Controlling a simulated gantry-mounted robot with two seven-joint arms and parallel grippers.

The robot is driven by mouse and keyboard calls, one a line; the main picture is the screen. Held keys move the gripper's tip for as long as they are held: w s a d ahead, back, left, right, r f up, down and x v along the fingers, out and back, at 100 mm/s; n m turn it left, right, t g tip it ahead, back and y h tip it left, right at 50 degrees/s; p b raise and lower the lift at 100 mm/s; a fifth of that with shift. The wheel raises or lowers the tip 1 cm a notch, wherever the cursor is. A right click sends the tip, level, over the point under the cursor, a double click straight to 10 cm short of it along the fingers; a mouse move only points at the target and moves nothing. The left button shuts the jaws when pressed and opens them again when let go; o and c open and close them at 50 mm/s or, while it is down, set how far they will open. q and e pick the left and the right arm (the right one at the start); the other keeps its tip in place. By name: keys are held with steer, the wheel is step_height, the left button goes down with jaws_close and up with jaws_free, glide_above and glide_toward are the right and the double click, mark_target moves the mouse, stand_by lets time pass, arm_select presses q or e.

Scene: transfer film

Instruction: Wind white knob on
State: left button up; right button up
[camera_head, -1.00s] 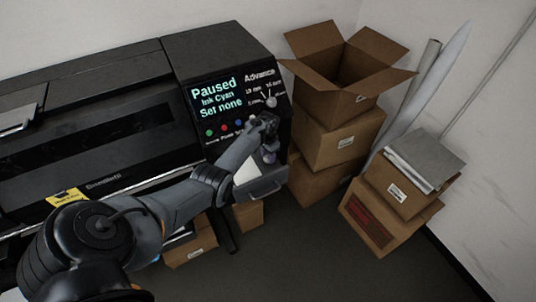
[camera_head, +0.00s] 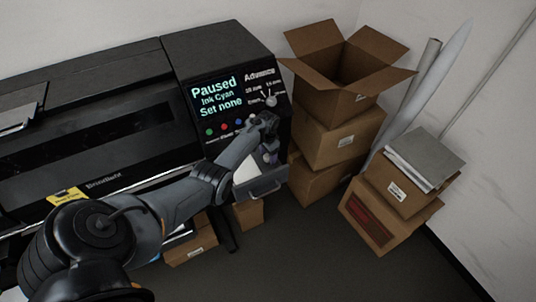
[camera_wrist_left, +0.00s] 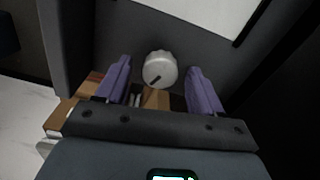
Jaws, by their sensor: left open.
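A white knob (camera_wrist_left: 160,68) with a dark pointer mark shows in the left wrist view, against a dark grey surface. It lies between the two purple fingertips of my left gripper (camera_wrist_left: 160,88), with a gap on both sides. In the head view my left gripper (camera_head: 271,154) is at the printer's front, over the open tray. Just above it, a light round knob (camera_head: 271,101) sits on the printer panel under the word Advance. I cannot tell whether both views show the same knob. My right gripper is not in view.
The black printer's screen (camera_head: 215,92) reads Paused, Ink Cyan, Set none. Coloured buttons line the panel below it. The open tray (camera_head: 265,190) holds something white. Stacked cardboard boxes (camera_head: 335,145) stand close on the right. Dark floor lies in front.

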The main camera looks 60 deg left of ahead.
mark_target(268, 156)
arm_select(q)
step_height(268, 156, up, 11)
stand_by(0.7)
steer(key=shift+f, duration=0.15)
